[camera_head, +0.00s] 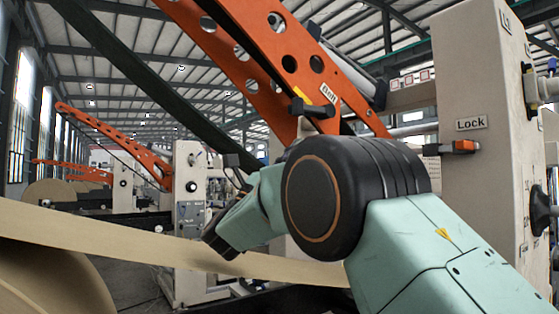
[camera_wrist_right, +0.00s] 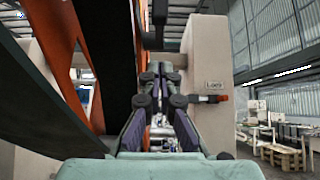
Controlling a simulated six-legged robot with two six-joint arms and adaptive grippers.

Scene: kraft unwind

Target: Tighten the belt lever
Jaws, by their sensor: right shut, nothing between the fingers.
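The "Belt" label (camera_head: 328,93) is on the orange arm (camera_head: 268,55) in the head view. A small yellow piece (camera_head: 299,92) and a dark handle-like part (camera_head: 318,110) sit beside it; I cannot tell which is the belt lever. The dark belt (camera_head: 150,85) slants down from the upper left; it also seems to show at left in the wrist view (camera_wrist_right: 45,110). My right gripper (camera_wrist_right: 161,74) is shut and empty, pointing forward between the orange arm and the pale post. Its fingers are hard to make out in the head view. My left gripper is out of view.
A pale post (camera_head: 480,80) at right carries the "Lock" label (camera_head: 472,124) and an orange-tipped lock lever (camera_head: 455,147). A kraft paper web (camera_head: 130,245) crosses low in front, from a large roll (camera_head: 45,285) at lower left.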

